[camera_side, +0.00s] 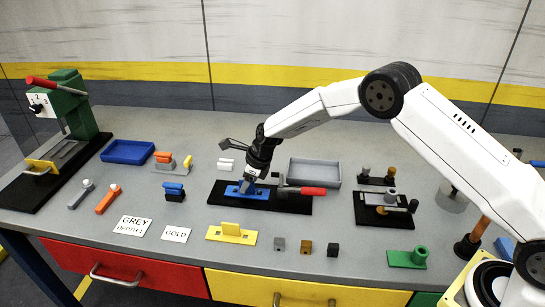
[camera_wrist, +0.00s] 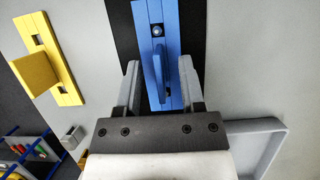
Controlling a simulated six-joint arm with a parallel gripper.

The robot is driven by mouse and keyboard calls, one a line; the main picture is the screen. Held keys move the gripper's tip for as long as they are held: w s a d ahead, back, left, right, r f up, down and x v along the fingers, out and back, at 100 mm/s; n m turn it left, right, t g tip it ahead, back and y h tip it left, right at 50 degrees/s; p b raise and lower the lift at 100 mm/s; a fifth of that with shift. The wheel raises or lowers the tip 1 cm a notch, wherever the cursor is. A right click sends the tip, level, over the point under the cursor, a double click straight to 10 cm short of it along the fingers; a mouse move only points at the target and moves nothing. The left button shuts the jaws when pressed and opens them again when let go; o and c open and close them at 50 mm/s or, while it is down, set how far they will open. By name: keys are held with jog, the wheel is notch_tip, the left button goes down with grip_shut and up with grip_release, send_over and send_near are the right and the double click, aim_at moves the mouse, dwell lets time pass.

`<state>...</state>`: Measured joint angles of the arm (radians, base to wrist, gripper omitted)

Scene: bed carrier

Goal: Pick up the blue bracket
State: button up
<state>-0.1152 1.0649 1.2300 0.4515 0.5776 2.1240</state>
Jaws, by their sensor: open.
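The blue bracket (camera_side: 237,192) lies on a black base plate (camera_side: 294,204) in the middle of the table. It has a flat slotted base and an upright fin. In the wrist view the blue bracket (camera_wrist: 171,20) runs away from me, with its fin between my fingers. My gripper (camera_side: 248,187) is right over the bracket, pointing down. In the wrist view my gripper (camera_wrist: 158,80) is open, one grey finger on each side of the bracket. I cannot tell whether the fingers touch it.
A red-handled clamp (camera_side: 305,191) sits on the same plate, right of my gripper. A grey tray (camera_side: 315,174) stands behind it. A yellow bracket (camera_side: 231,234) lies in front. A blue tray (camera_side: 128,151) and a green press (camera_side: 72,105) stand left. Small blocks lie at the front.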

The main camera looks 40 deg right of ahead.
grip_shut()
jog(key=shift+r, duration=0.1)
dwell(1.2)
